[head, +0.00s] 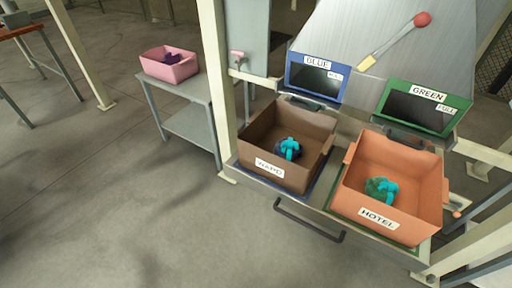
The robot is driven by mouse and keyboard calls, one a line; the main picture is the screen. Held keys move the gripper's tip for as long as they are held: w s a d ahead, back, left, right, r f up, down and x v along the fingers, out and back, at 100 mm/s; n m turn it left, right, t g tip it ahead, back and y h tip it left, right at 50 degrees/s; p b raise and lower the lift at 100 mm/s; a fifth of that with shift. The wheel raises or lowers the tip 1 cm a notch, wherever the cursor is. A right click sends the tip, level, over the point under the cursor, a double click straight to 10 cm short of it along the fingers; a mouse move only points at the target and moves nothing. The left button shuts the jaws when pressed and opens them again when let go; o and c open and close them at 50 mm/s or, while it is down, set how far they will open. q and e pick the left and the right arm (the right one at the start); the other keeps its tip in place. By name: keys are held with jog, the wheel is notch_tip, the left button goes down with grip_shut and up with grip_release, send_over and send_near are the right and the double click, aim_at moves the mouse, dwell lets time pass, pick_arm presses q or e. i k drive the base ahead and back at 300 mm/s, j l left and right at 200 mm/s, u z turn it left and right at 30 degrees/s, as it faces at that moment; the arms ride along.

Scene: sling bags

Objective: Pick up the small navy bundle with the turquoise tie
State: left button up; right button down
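A small navy bundle with a turquoise tie (289,150) lies inside the brown bin (262,128), on the bin's floor. The tie covers much of its top. A second bundle, dark green with a turquoise tie (381,190), lies in the orange bin (432,190) labelled HOTEL. Neither of my grippers is in view, and nothing touches the bundles.
The brown and orange bins stand side by side on a metal shelf, under BLUE and GREEN signs (318,78) (425,106). A handle (310,222) juts from the shelf front. A pink bin (168,68) with a dark bundle stands on a grey side table (195,92). A post (217,90) stands left of the shelf.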

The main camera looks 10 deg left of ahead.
aim_at(289, 149)
jog(key=i+j+z, duration=0.45)
jog(key=j+z, duration=0.25)
jog(key=i+j+z, duration=0.1)
jog(key=j+z, duration=0.25)
jog(key=j, duration=0.2)
jog(key=i+j+z, duration=0.1)
jog(key=j+z, duration=0.65)
jog(key=j, duration=0.25)
